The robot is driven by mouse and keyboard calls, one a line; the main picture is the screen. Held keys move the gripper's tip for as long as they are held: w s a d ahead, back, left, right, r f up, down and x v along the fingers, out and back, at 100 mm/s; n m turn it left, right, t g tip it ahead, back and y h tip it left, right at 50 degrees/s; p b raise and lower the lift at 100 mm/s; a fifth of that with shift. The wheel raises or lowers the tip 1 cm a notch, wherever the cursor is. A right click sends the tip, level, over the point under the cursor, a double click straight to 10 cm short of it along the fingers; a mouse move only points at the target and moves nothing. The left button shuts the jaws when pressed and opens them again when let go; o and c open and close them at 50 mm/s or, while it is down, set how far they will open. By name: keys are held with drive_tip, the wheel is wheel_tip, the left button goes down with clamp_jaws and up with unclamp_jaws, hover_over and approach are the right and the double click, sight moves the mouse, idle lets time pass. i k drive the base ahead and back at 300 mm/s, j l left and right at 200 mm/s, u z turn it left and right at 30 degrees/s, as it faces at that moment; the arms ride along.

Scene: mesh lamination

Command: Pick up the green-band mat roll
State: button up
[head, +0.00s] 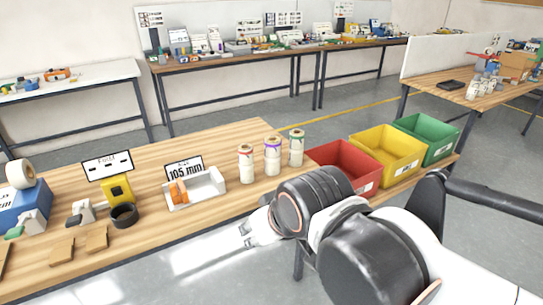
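The green-band mat roll (296,149) stands upright on the wooden table, a white roll with a green band at its top. It is the rightmost of three rolls. The purple-band roll (272,157) and the red-band roll (246,165) stand to its left, close by but apart. My gripper (244,234) is out in front of the table's near edge, below and left of the green-band roll in the picture. Its two small fingertips look apart with nothing between them. It touches no roll.
Red (341,168), yellow (387,155) and green (425,137) bins stand right of the rolls, the red one close to the green-band roll. A white tray (207,188), a 105 mm sign (184,168) and a black tape ring (124,216) lie left. Bare wood lies behind the rolls.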

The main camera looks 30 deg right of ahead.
sight(296, 136)
drive_tip(key=i+z, duration=0.35)
drive_tip(key=i, duration=0.25)
drive_tip(key=i+z, duration=0.35)
drive_tip(key=i, duration=0.25)
